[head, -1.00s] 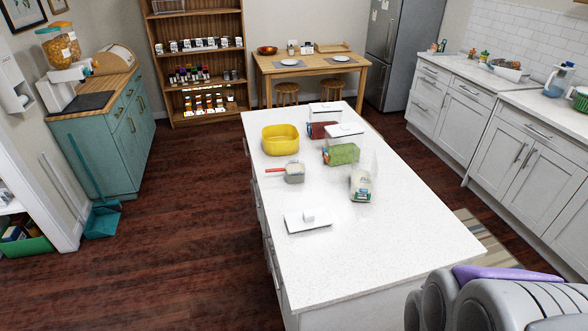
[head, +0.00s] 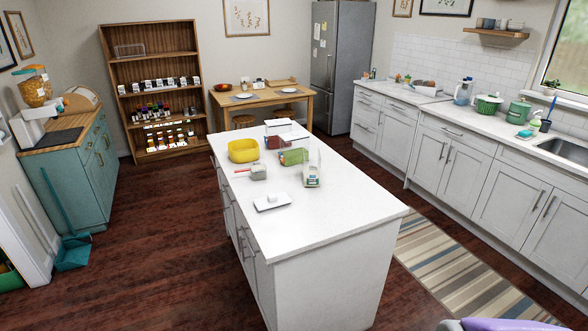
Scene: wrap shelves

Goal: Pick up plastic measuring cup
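A small clear cup with a red handle (head: 258,173), which looks like the plastic measuring cup, stands on the white-topped island (head: 325,212). Its handle points left. It stands in front of a yellow tub (head: 243,151) and behind a white butter dish (head: 272,202). The island is ahead of me, some distance away. My gripper is not in view; only grey and purple parts of my own body show at the bottom right corner.
Food packages (head: 293,157) and a carton (head: 311,175) stand right of the cup. The island's near end is bare. Dark wooden floor (head: 150,240) is open on the left. A striped rug (head: 450,260) lies between the island and the right counter (head: 455,122).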

